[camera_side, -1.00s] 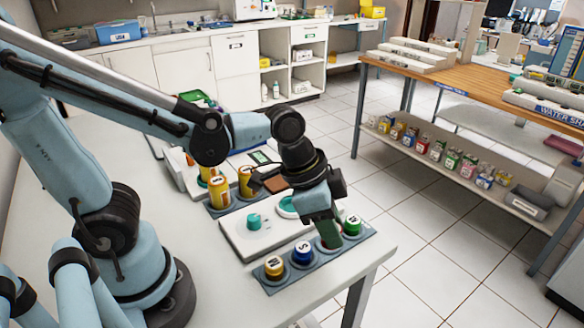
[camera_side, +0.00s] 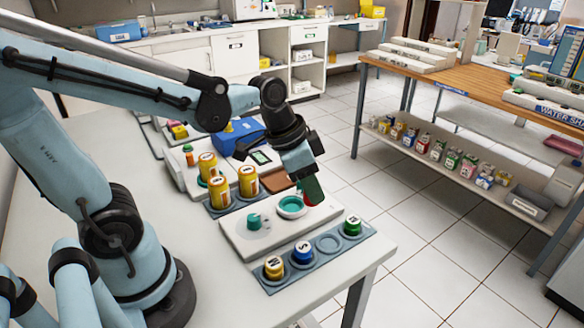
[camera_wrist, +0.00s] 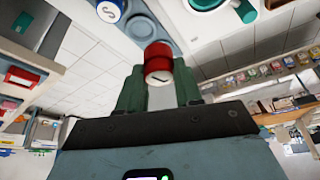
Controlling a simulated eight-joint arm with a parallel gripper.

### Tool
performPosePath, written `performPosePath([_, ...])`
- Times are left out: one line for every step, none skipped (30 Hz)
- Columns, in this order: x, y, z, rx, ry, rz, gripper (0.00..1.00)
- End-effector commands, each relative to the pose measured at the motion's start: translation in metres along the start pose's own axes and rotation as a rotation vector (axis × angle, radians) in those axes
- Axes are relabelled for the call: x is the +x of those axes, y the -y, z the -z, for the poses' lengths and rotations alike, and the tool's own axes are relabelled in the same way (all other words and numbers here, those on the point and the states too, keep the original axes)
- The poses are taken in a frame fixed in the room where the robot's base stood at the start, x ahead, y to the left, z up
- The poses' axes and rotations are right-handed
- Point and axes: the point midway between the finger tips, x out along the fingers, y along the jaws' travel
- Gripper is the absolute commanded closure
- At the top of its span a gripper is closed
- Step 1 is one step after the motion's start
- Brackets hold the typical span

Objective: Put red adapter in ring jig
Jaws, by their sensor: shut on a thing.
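The red adapter (camera_wrist: 158,58) is a red cylinder with a pale, marked band, held between the green fingers of my gripper (camera_wrist: 158,88). In the side view my gripper (camera_side: 313,192) is shut on it, and only a sliver of red (camera_side: 308,199) shows at the fingers. They are in the air above the right end of the ring jig (camera_side: 262,240), a white block. The jig has a round teal ring (camera_side: 291,207) on the right and a teal knob (camera_side: 254,221) on the left. Part of the ring also shows in the wrist view (camera_wrist: 205,4).
The blue-grey rack (camera_side: 328,255) in front of the jig holds yellow (camera_side: 274,267), blue (camera_side: 302,252) and green (camera_side: 352,225) adapters, with one empty round slot. Yellow containers (camera_side: 247,181) stand behind the jig. The table edge is close on the right.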

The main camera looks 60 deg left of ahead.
Motion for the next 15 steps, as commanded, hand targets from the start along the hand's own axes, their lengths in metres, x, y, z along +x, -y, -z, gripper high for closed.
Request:
performPosePath([0.000, 0.017, -0.004, -0.033, 0.000, 0.013, 0.96])
performPosePath([0.000, 0.025, -0.007, -0.046, -0.001, 0.017, 0.96])
performPosePath([0.000, 0.035, -0.010, -0.062, -0.002, 0.023, 0.96])
performPosePath([0.000, 0.042, -0.013, -0.072, -0.002, 0.028, 0.96])
performPosePath([-0.001, 0.048, -0.015, -0.082, -0.002, 0.032, 0.96])
performPosePath([-0.001, 0.055, -0.018, -0.093, -0.003, 0.037, 0.96])
performPosePath([-0.001, 0.059, -0.020, -0.099, -0.003, 0.040, 0.96])
performPosePath([-0.001, 0.063, -0.021, -0.106, -0.004, 0.043, 0.96])
performPosePath([-0.002, 0.067, -0.023, -0.113, -0.005, 0.045, 0.96])
performPosePath([-0.002, 0.070, -0.024, -0.117, -0.005, 0.047, 0.96])
performPosePath([-0.002, 0.072, -0.025, -0.120, -0.006, 0.048, 0.96])
performPosePath([-0.002, 0.073, -0.026, -0.122, -0.006, 0.049, 0.96])
performPosePath([-0.001, 0.074, -0.027, -0.123, -0.006, 0.050, 0.96])
performPosePath([-0.001, 0.075, -0.028, -0.124, -0.006, 0.051, 0.96])
performPosePath([0.001, 0.075, -0.028, -0.125, -0.006, 0.051, 0.96])
